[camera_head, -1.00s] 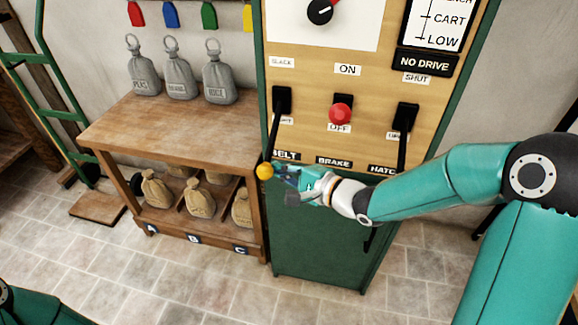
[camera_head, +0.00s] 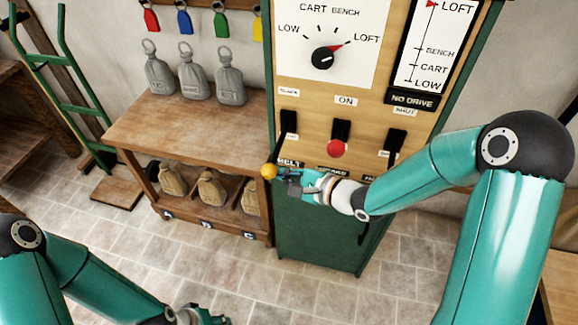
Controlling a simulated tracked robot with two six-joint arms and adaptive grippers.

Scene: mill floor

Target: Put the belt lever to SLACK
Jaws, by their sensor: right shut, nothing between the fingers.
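The belt lever has a black pivot block (camera_head: 289,122) at the left of the control panel, between the SLACK label (camera_head: 289,91) above and the BELT label (camera_head: 290,163) below. Its shaft slants down and toward me, ending in an orange ball knob (camera_head: 269,171). My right gripper (camera_head: 283,174) is shut and empty, just right of the knob; I cannot tell whether they touch. My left gripper (camera_head: 205,316) is at the bottom edge, partly cut off, and its fingers are unclear.
The brake lever with a red knob (camera_head: 337,149) and the hatch lever (camera_head: 390,139) are right of the belt lever. My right forearm crosses in front of the panel. A wooden bench (camera_head: 180,128) with grey and tan sacks stands left. The tiled floor in front is clear.

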